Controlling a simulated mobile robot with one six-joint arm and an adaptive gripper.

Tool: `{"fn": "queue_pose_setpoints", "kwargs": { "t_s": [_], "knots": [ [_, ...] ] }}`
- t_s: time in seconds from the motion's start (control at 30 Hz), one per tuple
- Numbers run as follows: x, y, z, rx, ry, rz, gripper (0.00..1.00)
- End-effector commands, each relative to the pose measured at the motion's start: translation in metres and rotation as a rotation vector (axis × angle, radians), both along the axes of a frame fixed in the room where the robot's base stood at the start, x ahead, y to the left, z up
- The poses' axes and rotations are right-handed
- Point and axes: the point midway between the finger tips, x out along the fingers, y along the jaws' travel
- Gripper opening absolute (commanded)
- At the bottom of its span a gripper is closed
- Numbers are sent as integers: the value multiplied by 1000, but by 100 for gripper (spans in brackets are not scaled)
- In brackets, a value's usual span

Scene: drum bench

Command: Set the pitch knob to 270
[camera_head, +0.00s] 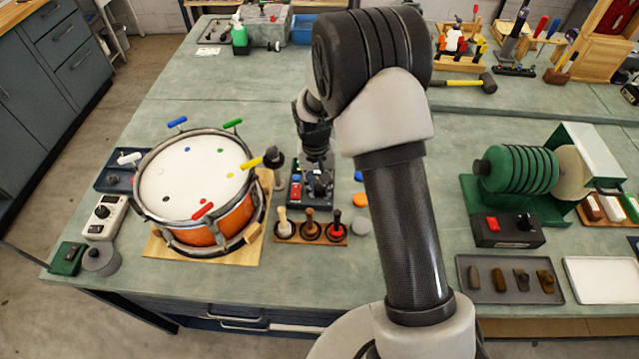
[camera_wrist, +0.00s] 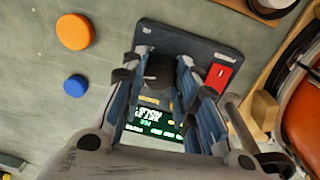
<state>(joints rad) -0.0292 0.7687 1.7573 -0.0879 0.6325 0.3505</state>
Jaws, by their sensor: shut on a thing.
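A dark control box (camera_head: 328,200) stands on the bench right of the drum. It also shows in the wrist view (camera_wrist: 190,42), with a red button (camera_wrist: 218,76) and a lit green display (camera_wrist: 150,120). Its round dark knob (camera_wrist: 160,68) sits between my fingers in the wrist view. My gripper (camera_wrist: 158,75) points down over the box and is shut on this knob. It also shows in the head view (camera_head: 316,152), just above the box. The display text is partly covered by my fingers and I cannot read it surely. The knob's pointer is hidden.
A drum (camera_head: 200,172) with coloured rods around its rim stands close on the left. A wooden rack (camera_head: 328,242) with several handled tools is in front. Orange (camera_wrist: 74,32) and blue (camera_wrist: 75,85) discs lie beside the box. A green machine (camera_head: 520,168) stands at right.

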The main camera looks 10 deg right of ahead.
Motion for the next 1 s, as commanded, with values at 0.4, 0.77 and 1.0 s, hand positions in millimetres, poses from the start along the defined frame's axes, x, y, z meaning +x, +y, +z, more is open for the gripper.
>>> {"fn": "queue_pose_setpoints", "kwargs": {
  "t_s": [0.4, 0.77, 1.0],
  "knots": [
    [0, 0, 0, 0, 0, 1, 49],
    [1, 0, 6, 0, -2, 1, 49],
    [2, 3, 50, 0, -6, 2, 49]
  ]
}}
